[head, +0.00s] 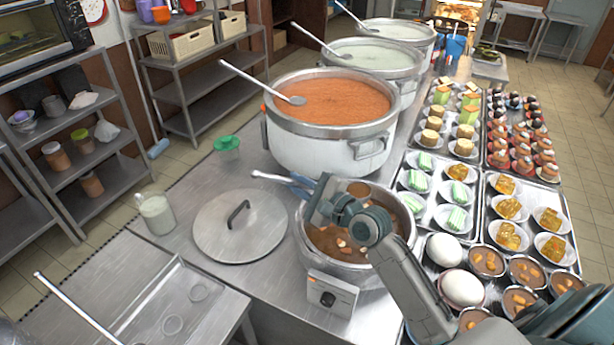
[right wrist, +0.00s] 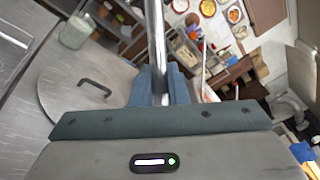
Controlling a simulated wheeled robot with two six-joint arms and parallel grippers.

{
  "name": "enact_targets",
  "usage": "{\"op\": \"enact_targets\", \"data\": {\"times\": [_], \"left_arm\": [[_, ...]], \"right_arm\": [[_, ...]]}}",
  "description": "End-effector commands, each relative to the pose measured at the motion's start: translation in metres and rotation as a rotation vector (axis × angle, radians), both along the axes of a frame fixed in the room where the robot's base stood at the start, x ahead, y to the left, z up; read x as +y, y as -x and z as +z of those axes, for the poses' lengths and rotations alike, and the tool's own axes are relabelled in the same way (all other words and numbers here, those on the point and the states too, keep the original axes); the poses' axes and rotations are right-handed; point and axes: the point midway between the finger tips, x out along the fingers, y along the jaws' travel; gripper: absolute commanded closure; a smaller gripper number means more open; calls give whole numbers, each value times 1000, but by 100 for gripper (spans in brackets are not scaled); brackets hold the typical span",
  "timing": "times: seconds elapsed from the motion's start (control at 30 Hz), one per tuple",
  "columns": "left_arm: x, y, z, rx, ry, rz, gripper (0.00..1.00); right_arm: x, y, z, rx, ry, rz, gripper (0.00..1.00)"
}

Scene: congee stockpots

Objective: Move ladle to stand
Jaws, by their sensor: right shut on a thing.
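My right gripper (head: 302,188) is shut on a steel ladle's handle (head: 270,178) above the small pot of brown stew (head: 318,240). The handle sticks out to the left of the fingers. In the right wrist view, the handle (right wrist: 155,35) runs up between the blue fingers (right wrist: 160,85). The ladle's bowl is mostly hidden by my gripper, so I cannot tell whether it touches the stew. I cannot clearly identify the stand; a steel tray-like surface (head: 215,290) lies at the front left. My left gripper is not in view.
A round lid (head: 240,245) lies left of the stew pot, with a glass jug (head: 156,214) beyond it. A large pot (head: 330,150) of orange congee stands behind, with its own ladle (head: 260,82). Trays of dishes and white eggs (head: 462,288) crowd the right.

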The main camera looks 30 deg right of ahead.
Motion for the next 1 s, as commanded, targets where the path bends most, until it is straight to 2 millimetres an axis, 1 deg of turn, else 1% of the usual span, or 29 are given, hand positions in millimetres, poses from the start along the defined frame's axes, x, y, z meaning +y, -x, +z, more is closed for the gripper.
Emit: {"op": "enact_targets", "data": {"times": [0.2, 0.3, 0.67, 0.73, 1.0], "left_arm": [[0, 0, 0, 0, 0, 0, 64], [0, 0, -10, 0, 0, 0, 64], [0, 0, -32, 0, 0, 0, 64], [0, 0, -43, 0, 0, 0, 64], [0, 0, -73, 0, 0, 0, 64]], "right_arm": [[22, 12, 2, -2, -8, 53, 100], [32, 17, -1, -4, -9, 76, 100], [67, 36, 1, -4, -16, 164, 100], [67, 36, -8, -2, -13, 166, 100], [67, 36, -31, -3, -14, 164, 100]]}}
